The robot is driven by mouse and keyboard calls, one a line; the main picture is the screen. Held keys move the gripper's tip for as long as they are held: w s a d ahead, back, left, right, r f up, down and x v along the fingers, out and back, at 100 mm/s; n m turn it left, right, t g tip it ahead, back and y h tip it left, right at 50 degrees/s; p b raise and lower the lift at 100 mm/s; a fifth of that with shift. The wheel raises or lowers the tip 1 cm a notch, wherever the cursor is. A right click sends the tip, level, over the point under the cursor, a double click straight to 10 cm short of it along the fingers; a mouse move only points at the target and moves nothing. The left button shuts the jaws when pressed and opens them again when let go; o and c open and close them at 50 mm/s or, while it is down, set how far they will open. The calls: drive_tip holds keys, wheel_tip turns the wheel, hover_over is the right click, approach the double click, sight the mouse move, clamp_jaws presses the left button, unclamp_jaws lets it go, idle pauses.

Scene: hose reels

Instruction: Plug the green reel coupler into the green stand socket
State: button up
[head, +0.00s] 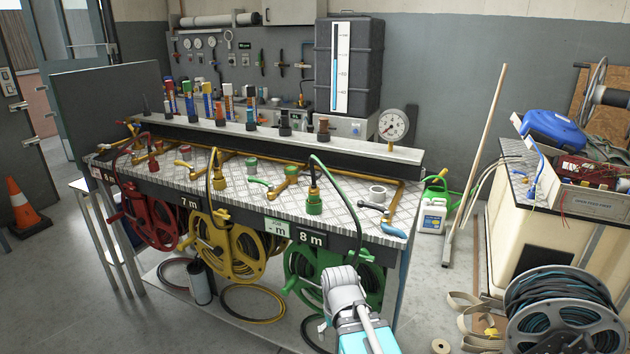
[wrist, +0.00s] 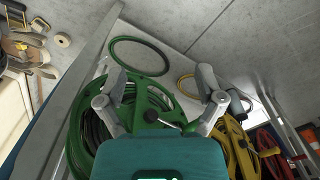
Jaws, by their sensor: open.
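The green reel (head: 376,285) hangs under the bench's front edge. Its green hose arches up over the bench to a dark upright coupler (head: 313,178) with a green base (head: 314,206); I cannot tell whether the base is part of the coupler or a holder. A short green socket-like cylinder (head: 251,164) stands further back left on the bench. In the wrist view my gripper (wrist: 161,80) is open and empty, with the green reel (wrist: 158,94) beyond its fingers. In the head view my arm is low in front of this reel; the fingertips are not clear.
Yellow (head: 238,262) and red (head: 150,222) reels hang left of the green one. Another hose reel (head: 565,310) stands at right.

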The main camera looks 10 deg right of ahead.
wheel_tip(320, 180, up, 26)
drive_tip(key=w+p, duration=0.2)
drive_tip(key=p, duration=2.3)
wheel_tip(320, 180, up, 14)
drive_tip(key=r+m+p, duration=0.1)
drive_tip(key=m+p, duration=1.3)
drive_tip(key=m, duration=0.1)
hover_over(314, 194)
drive_tip(key=shift+w+d+f+m, duration=0.1)
drive_tip(key=shift+w+f+m, duration=0.15)
drive_tip(key=shift+w+m, duration=0.55)
drive_tip(key=shift+w, duration=0.2)
drive_tip(key=shift+f, duration=0.1)
wheel_tip(314, 194, down, 8)
drive_tip(key=b, duration=0.8)
drive_tip(key=shift+f+b, duration=0.25)
drive_tip(key=shift+b, duration=0.1)
